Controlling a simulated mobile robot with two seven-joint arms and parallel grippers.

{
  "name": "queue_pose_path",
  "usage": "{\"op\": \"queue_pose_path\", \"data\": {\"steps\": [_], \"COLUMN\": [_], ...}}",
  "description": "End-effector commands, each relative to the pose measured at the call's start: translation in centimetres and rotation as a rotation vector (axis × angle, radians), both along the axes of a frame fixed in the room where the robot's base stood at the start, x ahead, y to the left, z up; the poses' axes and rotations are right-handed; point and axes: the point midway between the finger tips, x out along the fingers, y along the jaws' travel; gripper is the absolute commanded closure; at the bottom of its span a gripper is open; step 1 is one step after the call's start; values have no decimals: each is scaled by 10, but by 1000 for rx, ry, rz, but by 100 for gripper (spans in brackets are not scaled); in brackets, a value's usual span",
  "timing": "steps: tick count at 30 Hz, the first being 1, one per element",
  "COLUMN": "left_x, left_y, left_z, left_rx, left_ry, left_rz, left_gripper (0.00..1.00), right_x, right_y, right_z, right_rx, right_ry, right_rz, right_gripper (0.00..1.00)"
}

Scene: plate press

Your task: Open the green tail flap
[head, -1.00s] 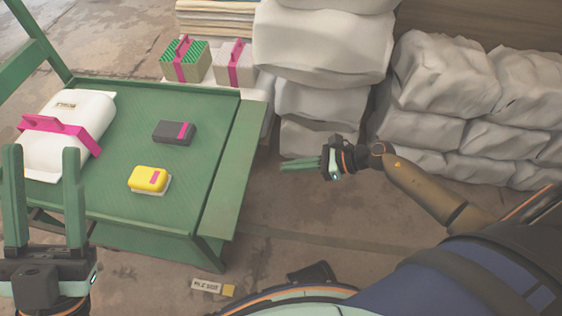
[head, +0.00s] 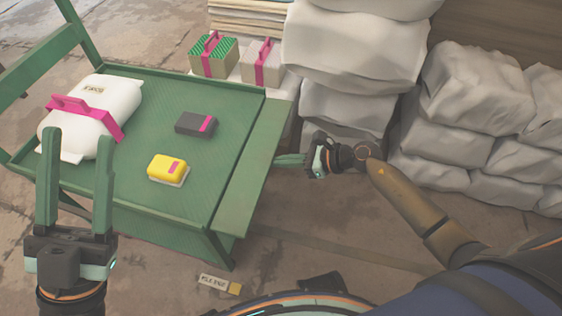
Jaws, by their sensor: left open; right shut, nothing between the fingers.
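The green tail flap (head: 252,170) is the long plain strip along the right side of the green cart (head: 225,95) in the head view. A thin seam separates it from the cart bed, and its exact tilt is hard to tell. My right gripper (head: 277,160) is shut and empty just right of the flap. Its fingers point left, with the tips at the flap's outer edge; I cannot tell whether they touch it. My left gripper (head: 76,138) is open and empty at the lower left, fingers pointing up, in front of the cart's near left side.
On the cart lie a white sack with a pink strap (head: 105,95), a dark box (head: 196,124) and a yellow block (head: 168,168). Stacked white sacks (head: 350,55) stand behind my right gripper, with more (head: 470,90) at right.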

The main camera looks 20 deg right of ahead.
Motion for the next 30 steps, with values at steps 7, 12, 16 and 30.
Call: {"op": "queue_pose_path", "data": {"steps": [7,12,16,30], "left_x": [0,-1,-3,-2], "left_y": [0,1,3,6], "left_z": [8,35,52,54], "left_rx": [0,12,16,32], "left_ry": [-3,-23,-46,-48], "left_rz": [2,18,33,54], "left_gripper": [50,50,50,50], "right_x": [1,2,2,2], "right_y": [1,1,1,1], "right_z": [6,16,20,22], "right_rx": [-6,-49,-82,-89], "right_ry": [3,32,52,58], "right_rz": [0,1,0,-1], "right_gripper": [100,100,100,100]}}
